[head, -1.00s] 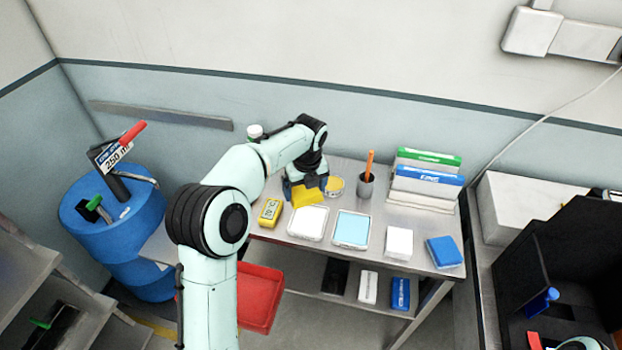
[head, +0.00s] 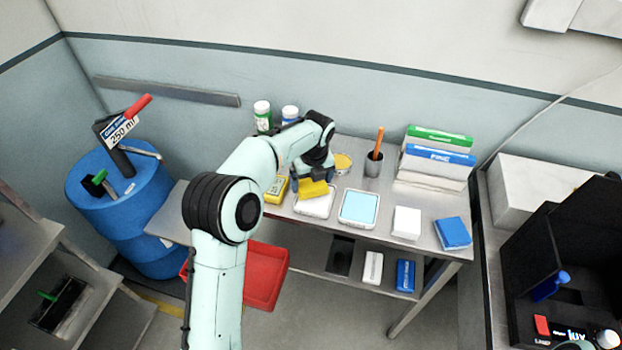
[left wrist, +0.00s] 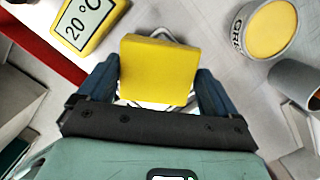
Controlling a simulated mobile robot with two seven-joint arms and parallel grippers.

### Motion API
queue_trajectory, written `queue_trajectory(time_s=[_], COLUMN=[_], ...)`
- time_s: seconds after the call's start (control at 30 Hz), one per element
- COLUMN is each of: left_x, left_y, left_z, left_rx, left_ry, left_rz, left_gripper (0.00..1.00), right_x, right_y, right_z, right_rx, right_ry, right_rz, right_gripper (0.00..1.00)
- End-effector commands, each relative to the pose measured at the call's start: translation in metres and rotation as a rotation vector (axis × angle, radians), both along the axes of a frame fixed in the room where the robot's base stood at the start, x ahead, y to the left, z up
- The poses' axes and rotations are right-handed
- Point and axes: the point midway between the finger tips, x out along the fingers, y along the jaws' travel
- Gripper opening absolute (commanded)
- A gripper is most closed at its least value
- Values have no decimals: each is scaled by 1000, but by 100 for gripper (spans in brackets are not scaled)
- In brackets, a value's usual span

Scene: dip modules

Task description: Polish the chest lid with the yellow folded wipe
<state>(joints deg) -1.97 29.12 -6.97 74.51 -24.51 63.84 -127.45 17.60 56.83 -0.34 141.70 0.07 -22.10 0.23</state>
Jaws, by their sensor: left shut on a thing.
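The yellow folded wipe (head: 313,189) is a thick yellow block held in my left gripper (head: 310,182). In the left wrist view the wipe (left wrist: 158,72) sits between the two dark blue fingers of the left gripper (left wrist: 155,88). It is over the shallow white tray (head: 316,206) on the metal table; I cannot tell whether it touches the tray. I cannot tell for sure which thing is the chest lid. My right gripper does not show.
Along the metal table (head: 290,222) are a yellow timer-like device (head: 276,189), a light-blue tray (head: 359,207), a white block (head: 406,222), a blue box (head: 452,233), a pencil cup (head: 373,165) and a round yellow-topped tin (head: 342,163). A red bin (head: 266,275) is below.

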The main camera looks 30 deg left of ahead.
Motion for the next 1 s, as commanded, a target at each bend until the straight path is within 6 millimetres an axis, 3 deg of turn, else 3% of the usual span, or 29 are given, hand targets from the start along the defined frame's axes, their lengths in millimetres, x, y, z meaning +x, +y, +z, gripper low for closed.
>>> queue_trajectory(time_s=[1.0], left_x=[0], left_y=[0], left_z=[-7], left_rx=[1], left_ry=[1], left_rz=[0], left_gripper=[68], right_x=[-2], right_y=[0], right_z=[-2], right_rx=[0], right_ry=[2], right_rz=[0], right_gripper=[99])
